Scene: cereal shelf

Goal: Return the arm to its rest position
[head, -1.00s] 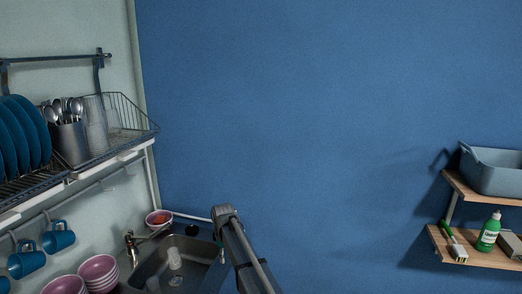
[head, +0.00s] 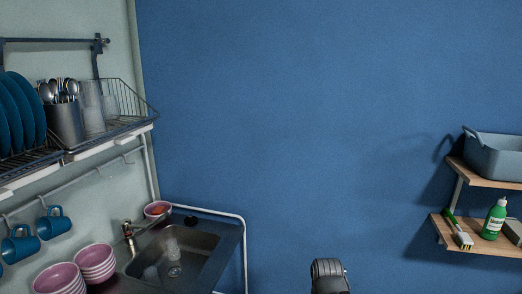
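Part of my arm (head: 329,277) shows at the bottom edge of the head view, right of the sink. It is a dark, rounded joint in front of the blue wall. The rest of my arm is below the frame. My gripper is not in view, so I cannot see its fingers or whether it holds anything.
A metal sink (head: 210,244) and stacked pink bowls (head: 95,258) are at lower left. A dish rack (head: 122,124) hangs above, with blue mugs (head: 54,223) below. Shelves at right hold a green bottle (head: 494,220) and a blue-grey bin (head: 497,157). The space before the middle wall is clear.

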